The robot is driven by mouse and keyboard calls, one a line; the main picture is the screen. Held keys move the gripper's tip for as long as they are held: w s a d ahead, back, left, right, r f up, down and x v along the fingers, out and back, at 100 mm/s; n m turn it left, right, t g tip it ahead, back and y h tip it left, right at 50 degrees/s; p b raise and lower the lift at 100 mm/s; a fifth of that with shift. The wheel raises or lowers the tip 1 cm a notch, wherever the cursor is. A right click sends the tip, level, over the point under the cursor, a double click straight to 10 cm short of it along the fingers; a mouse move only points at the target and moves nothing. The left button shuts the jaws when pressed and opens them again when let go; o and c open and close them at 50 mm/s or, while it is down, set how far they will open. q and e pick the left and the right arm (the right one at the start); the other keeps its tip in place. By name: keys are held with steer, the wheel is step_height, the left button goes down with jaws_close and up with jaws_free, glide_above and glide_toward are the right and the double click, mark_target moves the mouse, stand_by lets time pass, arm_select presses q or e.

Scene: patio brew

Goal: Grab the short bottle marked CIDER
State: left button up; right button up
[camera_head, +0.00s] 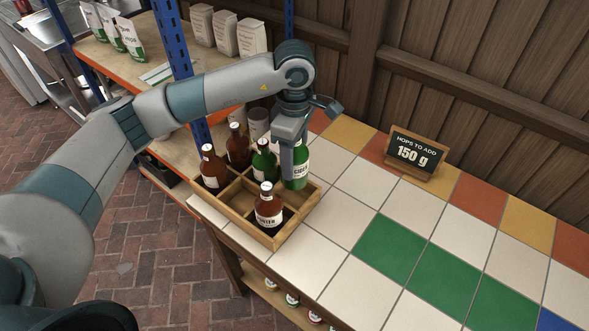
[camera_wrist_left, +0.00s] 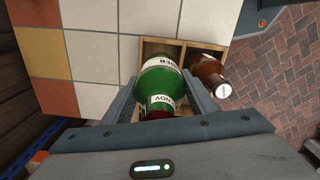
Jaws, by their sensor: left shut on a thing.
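A green bottle (camera_head: 299,178) with a white label, which appears to read CIDER, is at the back right corner of the wooden crate (camera_head: 283,232). My left gripper (camera_head: 291,150) reaches down from above and is shut on this bottle. In the left wrist view the green bottle (camera_wrist_left: 160,80) sits between the two fingers, its label upside down and partly readable. I cannot tell whether its base is lifted off the crate floor. My right gripper is not in view.
The crate also holds another green bottle (camera_head: 263,162), a brown bottle labelled PORTER (camera_head: 268,212) and two more brown bottles (camera_head: 213,168) (camera_head: 238,148). The counter right of the crate is clear.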

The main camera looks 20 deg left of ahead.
arm_select(q)
steer(key=shift+r, duration=0.65)
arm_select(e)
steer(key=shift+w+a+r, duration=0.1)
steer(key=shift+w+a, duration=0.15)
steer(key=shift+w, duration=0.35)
